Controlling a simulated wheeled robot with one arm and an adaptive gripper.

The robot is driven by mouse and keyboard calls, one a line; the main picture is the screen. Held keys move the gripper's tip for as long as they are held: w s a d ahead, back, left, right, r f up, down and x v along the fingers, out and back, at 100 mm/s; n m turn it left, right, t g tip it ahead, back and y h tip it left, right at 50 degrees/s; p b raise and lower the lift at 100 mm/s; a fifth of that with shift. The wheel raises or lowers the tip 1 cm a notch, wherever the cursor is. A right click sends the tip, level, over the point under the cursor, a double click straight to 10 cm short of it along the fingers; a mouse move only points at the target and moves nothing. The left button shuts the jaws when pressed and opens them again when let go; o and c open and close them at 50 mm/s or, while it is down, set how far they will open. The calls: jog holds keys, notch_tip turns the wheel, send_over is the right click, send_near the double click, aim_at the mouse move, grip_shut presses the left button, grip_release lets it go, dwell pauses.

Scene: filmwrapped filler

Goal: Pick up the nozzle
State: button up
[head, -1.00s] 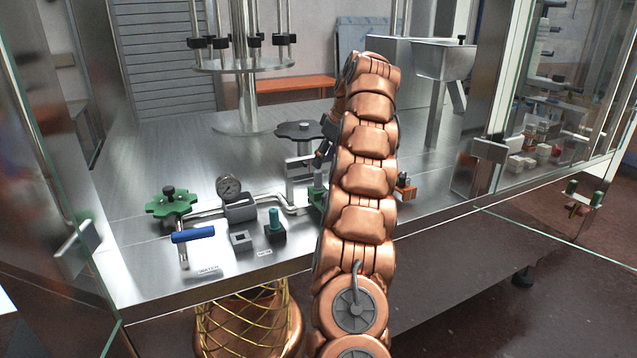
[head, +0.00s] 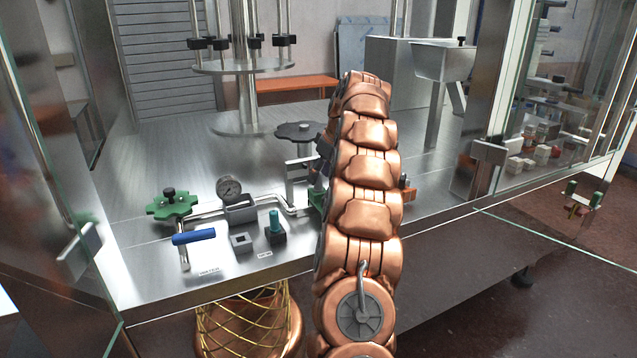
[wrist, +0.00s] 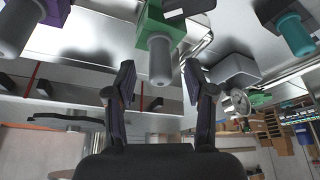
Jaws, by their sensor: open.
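In the wrist view, a grey rounded cylinder, the likely nozzle (wrist: 160,62), stands on a green block (wrist: 153,22). My gripper (wrist: 159,74) is open, with one finger on each side of this cylinder and a visible gap to each. A similar teal nozzle-like piece (wrist: 294,33) in a dark holder shows at the upper right. In the head view, the teal piece (head: 275,221) stands upright in its holder on the steel worktop. The green block (head: 317,197) shows only partly there; my arm hides the grey cylinder and most of my gripper.
A pressure gauge (head: 228,188), a green handwheel (head: 171,205) and a blue-handled valve (head: 193,236) stand left of my arm. A dark knob (head: 298,131) is behind. An orange block (head: 408,193) sits close to my arm's right. Glass panels flank the worktop (head: 165,140).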

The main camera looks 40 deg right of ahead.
jog(key=shift+p+x, duration=0.35)
jog(key=shift+x, duration=0.9)
jog(key=shift+c, duration=0.4)
grip_shut()
